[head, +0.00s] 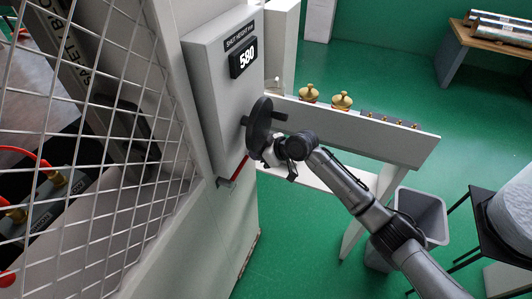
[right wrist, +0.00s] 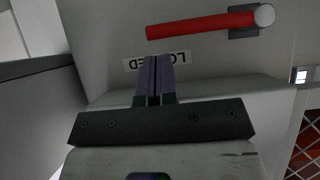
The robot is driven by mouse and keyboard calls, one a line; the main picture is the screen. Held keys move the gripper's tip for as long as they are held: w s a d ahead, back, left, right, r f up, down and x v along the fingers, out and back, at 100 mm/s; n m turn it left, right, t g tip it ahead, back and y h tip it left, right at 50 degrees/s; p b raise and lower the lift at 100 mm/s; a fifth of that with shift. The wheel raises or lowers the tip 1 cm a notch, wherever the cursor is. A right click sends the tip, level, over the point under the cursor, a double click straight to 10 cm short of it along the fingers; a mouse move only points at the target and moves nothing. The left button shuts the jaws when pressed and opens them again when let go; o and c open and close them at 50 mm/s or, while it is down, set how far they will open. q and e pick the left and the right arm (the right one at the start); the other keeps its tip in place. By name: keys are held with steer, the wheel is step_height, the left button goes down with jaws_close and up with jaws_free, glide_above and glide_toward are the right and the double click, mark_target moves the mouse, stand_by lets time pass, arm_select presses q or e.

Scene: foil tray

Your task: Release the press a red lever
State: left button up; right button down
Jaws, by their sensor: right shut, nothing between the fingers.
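The red lever (head: 240,167) is on the lower side of the grey press housing in the head view. In the right wrist view the red lever (right wrist: 205,24) lies nearly level, its round pale pivot (right wrist: 264,15) at the right end. A white label (right wrist: 135,64) reading upside down, likely LOCKED, is partly covered by my fingers. My right gripper (right wrist: 158,60) is shut and empty, its fingertips below the lever in the picture and apart from it. In the head view my right gripper (head: 274,157) is beside the housing, right of the lever; its fingertips are hard to make out. My left gripper is not in view.
A black handwheel (head: 259,128) on the housing is close above my right gripper. A display (head: 243,60) reads 580. A wire mesh guard (head: 85,130) fills the left.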

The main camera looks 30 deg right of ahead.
steer(key=shift+x, duration=1.25)
steer(key=shift+f, duration=0.1)
